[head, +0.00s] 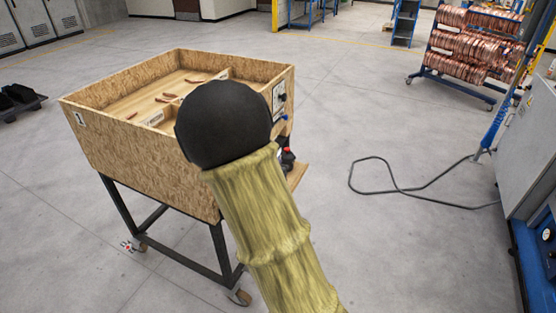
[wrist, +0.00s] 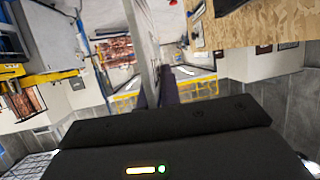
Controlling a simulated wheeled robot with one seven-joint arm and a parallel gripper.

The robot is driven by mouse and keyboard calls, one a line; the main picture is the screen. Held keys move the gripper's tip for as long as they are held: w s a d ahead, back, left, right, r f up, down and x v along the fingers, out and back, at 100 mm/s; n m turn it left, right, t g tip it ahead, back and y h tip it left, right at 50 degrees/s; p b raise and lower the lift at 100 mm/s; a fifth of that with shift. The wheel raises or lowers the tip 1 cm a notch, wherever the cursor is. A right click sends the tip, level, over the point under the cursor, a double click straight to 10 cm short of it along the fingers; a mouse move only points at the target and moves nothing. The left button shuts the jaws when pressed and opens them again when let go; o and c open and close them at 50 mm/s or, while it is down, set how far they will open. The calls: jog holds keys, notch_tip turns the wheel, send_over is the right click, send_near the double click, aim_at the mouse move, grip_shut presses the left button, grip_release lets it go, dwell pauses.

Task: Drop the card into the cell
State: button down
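The wooden box (head: 120,142) of chipboard stands on a black wheeled frame at the left of the head view. Dividers split its inside into cells (head: 185,85); several small copper pieces lie in them. A white label with dark print (head: 154,117) shows on an inner divider. My dark round wrist joint and yellowish arm cover the box's near right corner. In the wrist view my gripper (wrist: 157,92) shows its black body at the bottom. A thin grey flat strip (wrist: 145,45) stands up between its narrow dark fingers; I cannot tell whether this is the card.
A blue rack of copper coils (head: 470,45) stands at the back right. A black cable (head: 400,190) lies on the floor before a grey cabinet (head: 530,135) at the right edge. A dark pallet (head: 18,98) is at the far left. Floor right of the box is mostly clear.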

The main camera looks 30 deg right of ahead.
jog(key=s+a+f+n+t+y, duration=0.1)
jog(key=a+f+n+t+y, duration=0.1)
jog(key=a+f+n+y, duration=0.2)
jog(key=s+a+f+n+t+y, duration=0.2)
jog(key=a+f+n+y, duration=0.3)
jog(key=f, duration=1.6)
jog(key=a, duration=0.5)
jog(key=shift+y+b, duration=0.3)
jog(key=shift+b, duration=0.05)
jog(key=shift+w+a+f, duration=0.1)
